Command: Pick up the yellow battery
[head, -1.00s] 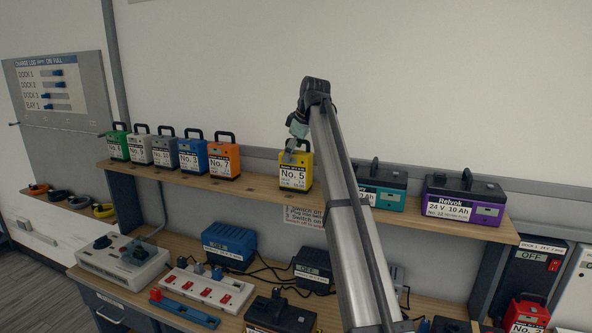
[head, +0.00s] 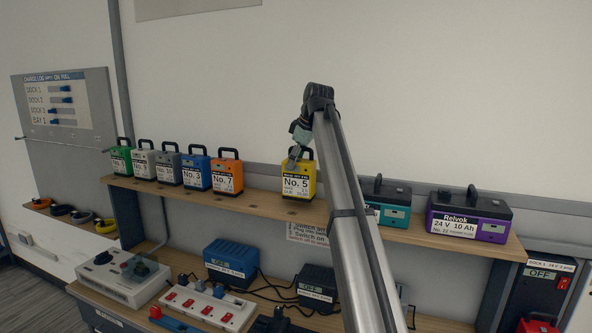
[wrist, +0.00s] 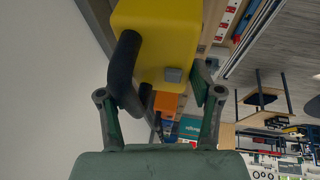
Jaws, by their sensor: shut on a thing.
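The yellow battery (head: 299,180), labelled No. 5, is upright at the upper shelf; I cannot tell whether its base touches the board or is just above it. My gripper (head: 297,155) is at its top and shut on its black handle. In the wrist view the yellow body (wrist: 165,40) fills the top middle, with the dark handle (wrist: 124,72) between the fingers of my gripper (wrist: 158,100). In the head view the handle is mostly hidden by the gripper.
The upper shelf (head: 262,198) holds an orange battery (head: 227,174) and several others at left. A teal battery (head: 388,204), partly behind my arm, and a purple battery (head: 468,217) stand at right. Chargers and a power strip (head: 205,306) are below.

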